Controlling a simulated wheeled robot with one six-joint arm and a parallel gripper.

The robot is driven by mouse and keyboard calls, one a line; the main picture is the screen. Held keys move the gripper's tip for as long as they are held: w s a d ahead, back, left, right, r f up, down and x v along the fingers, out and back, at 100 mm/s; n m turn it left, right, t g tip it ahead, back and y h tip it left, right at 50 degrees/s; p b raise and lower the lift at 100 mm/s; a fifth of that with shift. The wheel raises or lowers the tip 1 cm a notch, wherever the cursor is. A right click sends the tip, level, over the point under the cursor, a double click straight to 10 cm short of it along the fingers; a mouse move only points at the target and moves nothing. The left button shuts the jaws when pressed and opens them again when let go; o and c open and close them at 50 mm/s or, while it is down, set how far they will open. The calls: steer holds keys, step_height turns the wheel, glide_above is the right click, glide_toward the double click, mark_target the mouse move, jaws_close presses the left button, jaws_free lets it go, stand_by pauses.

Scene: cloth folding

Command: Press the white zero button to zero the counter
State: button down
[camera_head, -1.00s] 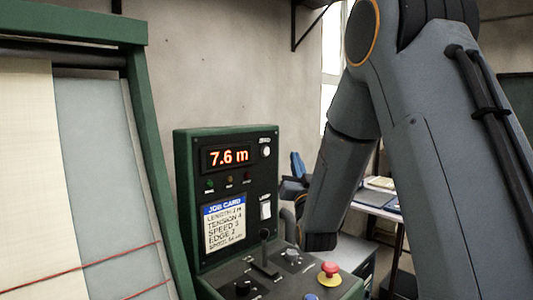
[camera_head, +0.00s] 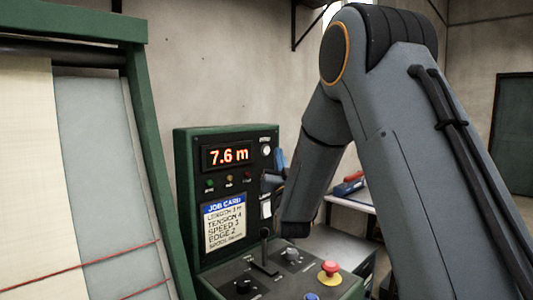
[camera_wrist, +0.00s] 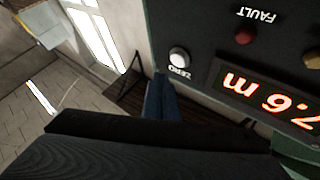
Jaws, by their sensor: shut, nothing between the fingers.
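The white zero button (camera_head: 265,150) is at the upper right of the green-framed control panel, and the wrist view shows it (camera_wrist: 179,57) above an upside-down "ZERO" label. The counter display (camera_head: 229,156) reads 7.6 m in orange digits and also shows in the wrist view (camera_wrist: 270,97). My gripper (camera_wrist: 161,80) is shut and empty, its blue fingers together. In the wrist view its tips appear just beside and below the button, with a small gap in the picture. In the head view the gripper is partly hidden by my arm, near the panel's right edge.
Below the display are indicator lamps (camera_head: 229,178), a job card (camera_head: 224,227) and a white switch (camera_head: 266,208). The sloping console holds a joystick (camera_head: 264,256), knobs and a red emergency button (camera_head: 329,271). A green frame with fabric (camera_head: 95,150) stands to the left.

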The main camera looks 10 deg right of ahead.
steer(key=shift+w+a+b, duration=0.3)
steer(key=shift+w+a, duration=0.2)
steer(key=shift+w, duration=0.25)
steer(key=shift+w+a, duration=0.1)
steer(key=shift+w, duration=0.05)
stand_by(1.5)
steer(key=shift+w+a+b, duration=0.15)
steer(key=shift+w+b, duration=0.1)
steer(key=shift+b, duration=0.2)
steer(key=shift+w+a+b, duration=0.25)
steer(key=shift+w+b, duration=0.05)
steer(key=shift+w, duration=0.05)
stand_by(0.6)
steer(key=shift+s+d, duration=0.1)
stand_by(0.4)
steer(key=shift+s+d, duration=0.35)
steer(key=shift+s, duration=0.3)
steer(key=shift+d, duration=0.1)
steer(key=s+d, duration=0.1)
steer(key=s, duration=0.1)
steer(key=s+d, duration=0.1)
steer(key=s, duration=0.1)
steer(key=shift+d, duration=0.35)
